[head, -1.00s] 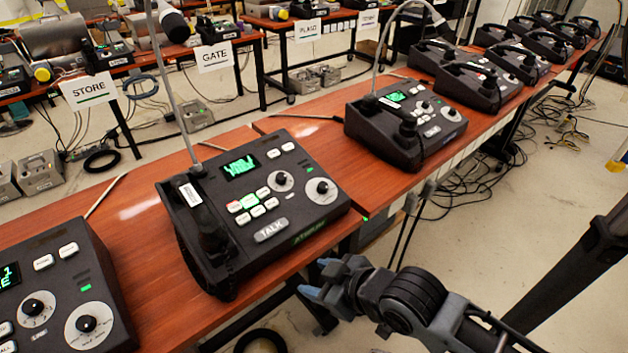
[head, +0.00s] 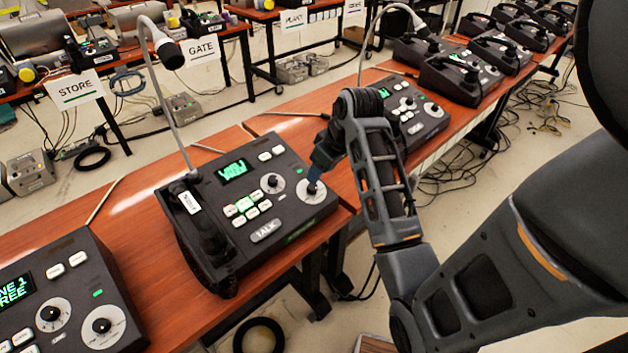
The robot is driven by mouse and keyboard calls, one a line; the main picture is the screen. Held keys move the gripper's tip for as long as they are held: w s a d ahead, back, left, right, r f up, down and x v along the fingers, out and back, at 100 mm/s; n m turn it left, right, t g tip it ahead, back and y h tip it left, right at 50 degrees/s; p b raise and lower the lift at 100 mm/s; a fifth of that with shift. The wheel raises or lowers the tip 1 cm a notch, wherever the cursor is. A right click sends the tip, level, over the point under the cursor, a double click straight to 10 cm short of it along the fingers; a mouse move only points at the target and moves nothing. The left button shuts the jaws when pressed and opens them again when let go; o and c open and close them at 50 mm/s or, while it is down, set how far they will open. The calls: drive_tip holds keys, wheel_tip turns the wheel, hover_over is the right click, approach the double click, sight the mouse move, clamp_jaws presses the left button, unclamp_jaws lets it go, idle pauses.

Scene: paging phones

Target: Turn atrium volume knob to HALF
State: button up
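The middle desk phone (head: 285,222) is a dark console with a lit green display, several buttons, a TALK key and green lettering on its front edge, too small to read surely. It has two knobs on white dials. The upper-left knob (head: 272,181) is uncovered. The lower-right knob (head: 311,189) has my gripper (head: 314,181) right at it, coming down from above and behind. The fingertips overlap the knob, and its pointer cannot be read. Whether the fingers are closed on it or only around it cannot be told.
Another console (head: 65,290) stands at the lower left, with two knobs of its own. A third console (head: 415,115) is partly behind my arm. A gooseneck microphone (head: 168,54) rises behind the middle phone. The red-brown desk (head: 130,215) is clear between the consoles.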

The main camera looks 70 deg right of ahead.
sight(314, 187)
drive_tip(key=shift+x, duration=3.5)
clamp_jaws()
